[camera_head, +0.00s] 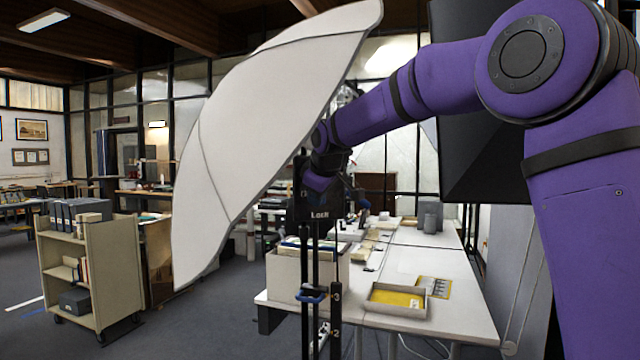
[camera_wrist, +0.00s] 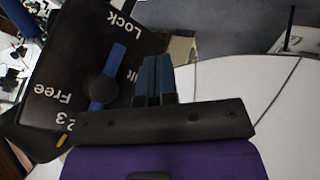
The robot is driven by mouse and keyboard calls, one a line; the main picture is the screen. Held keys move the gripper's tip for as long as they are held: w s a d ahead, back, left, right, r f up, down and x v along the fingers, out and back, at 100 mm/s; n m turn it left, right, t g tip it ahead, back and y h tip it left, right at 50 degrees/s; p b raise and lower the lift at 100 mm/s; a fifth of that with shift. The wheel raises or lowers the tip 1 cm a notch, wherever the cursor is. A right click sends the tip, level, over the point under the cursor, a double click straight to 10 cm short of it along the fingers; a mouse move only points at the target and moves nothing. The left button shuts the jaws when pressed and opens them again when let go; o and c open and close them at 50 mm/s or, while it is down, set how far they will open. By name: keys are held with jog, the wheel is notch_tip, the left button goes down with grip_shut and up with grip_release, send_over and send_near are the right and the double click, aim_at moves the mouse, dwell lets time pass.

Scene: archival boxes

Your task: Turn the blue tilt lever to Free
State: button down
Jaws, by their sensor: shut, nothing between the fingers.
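The blue tilt lever (camera_wrist: 117,60) turns on a round black hub on a black panel (camera_wrist: 75,60). The panel is marked Lock, Free and a partly covered word ending in "lt". The lever's long arm points up and right toward Lock, away from Free at the lower left. My gripper (camera_wrist: 154,62) is shut and empty, its dark blue fingers just right of the lever, seemingly apart from it; depth is unclear. In the head view, the panel (camera_head: 303,207) is on a black stand below my wrist; the lever and fingertips cannot be made out there.
A large white umbrella (camera_head: 265,120) stands close to the left of my arm. A white table (camera_head: 440,262) with an open tray (camera_head: 398,312) and a file box (camera_head: 285,272) stands beside the stand. A book cart (camera_head: 110,255) is at left. Grey floor is open between.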

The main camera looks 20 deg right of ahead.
jog(key=shift+w+d+r, duration=0.1)
jog(key=shift+w+d, duration=0.45)
jog(key=shift+w, duration=0.2)
jog(key=shift+w+d+r, duration=0.1)
jog(key=shift+w+d, duration=0.45)
jog(key=shift+w, duration=0.15)
jog(key=shift+d+f+n+h, duration=0.1)
jog(key=shift+d+n+h, duration=0.1)
jog(key=shift+h, duration=0.4)
jog(key=shift+d+n+h, duration=0.1)
jog(key=shift+n+h, duration=0.1)
jog(key=shift+h, duration=0.4)
jog(key=d+n+h, duration=0.1)
jog(key=h, duration=0.2)
jog(key=n+t+h, duration=0.1)
jog(key=n+h, duration=0.1)
jog(key=h, duration=0.2)
jog(key=d+r+n+h, duration=0.1)
jog(key=n+h, duration=0.1)
jog(key=h, duration=0.2)
jog(key=shift+d+t, duration=0.3)
jog(key=shift+t, duration=0.1)
